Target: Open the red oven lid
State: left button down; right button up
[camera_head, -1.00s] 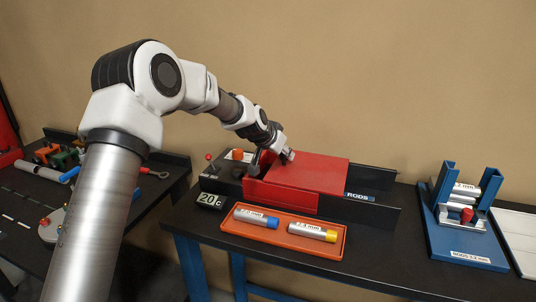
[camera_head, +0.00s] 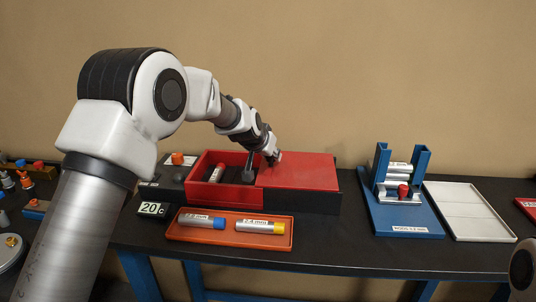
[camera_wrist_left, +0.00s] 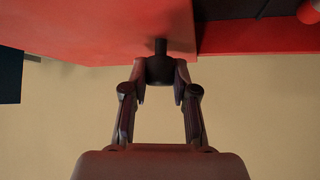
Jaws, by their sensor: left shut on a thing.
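The red oven lid (camera_head: 300,171) lies flat over the right part of the red oven box (camera_head: 205,197). The left part of the box is uncovered, and a silver rod with a red end (camera_head: 216,174) lies in it. My right gripper is out of view.
An orange tray (camera_head: 185,236) with blue-ended and yellow-ended rods lies in front of the oven. A 20 °C display (camera_head: 152,209) stands at left. A blue rod stand (camera_head: 402,219) and a white tray (camera_head: 470,212) are at right, with bare dark table between oven and stand.

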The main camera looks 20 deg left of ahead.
pick_arm(q)
jog(key=c, duration=1)
grip_release()
jog(key=shift+o, duration=0.5)
jog(key=shift+w, duration=0.1)
jog(key=v, duration=1.1)
jog(key=shift+s+r, duration=0.25)
jog(key=shift+s, duration=0.05)
jog(key=shift+a, duration=0.1)
